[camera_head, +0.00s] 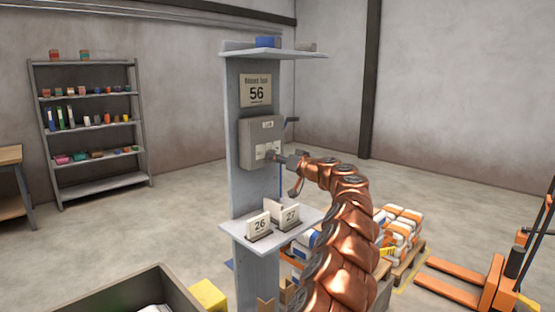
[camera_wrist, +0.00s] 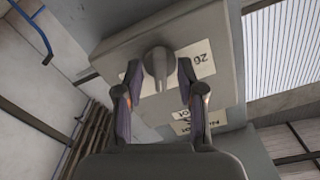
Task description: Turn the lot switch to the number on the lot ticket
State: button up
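The lot switch is a grey knob (camera_wrist: 157,68) on the front of a grey box (camera_head: 260,138) fixed to a post. In the wrist view its bar stands between my open fingers (camera_wrist: 160,76), with visible gaps on both sides; I cannot tell if either touches. My gripper (camera_head: 280,157) is at the box's lower front in the head view and hides the knob. A white label reading 26 (camera_wrist: 202,57) lies right of the knob in the wrist view, turned sideways. Two upright cards, 26 (camera_head: 259,225) and 27 (camera_head: 290,216), stand on the lower shelf. A sign (camera_head: 256,90) above shows 56; its small text is unreadable.
The lower shelf (camera_head: 283,236) juts out under the box. Stacked bags (camera_head: 402,226) and an orange pallet truck (camera_head: 480,288) stand right. A bin (camera_head: 118,300) is at the front left.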

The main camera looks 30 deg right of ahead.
grip_shut()
dwell(0.3)
jog(key=shift+m, duration=0.3)
jog(key=shift+r+m+p, duration=0.2)
jog(key=shift+m+p, duration=0.5)
jog(key=shift+m, duration=3.5)
grip_release()
jog(key=shift+f, duration=0.1)
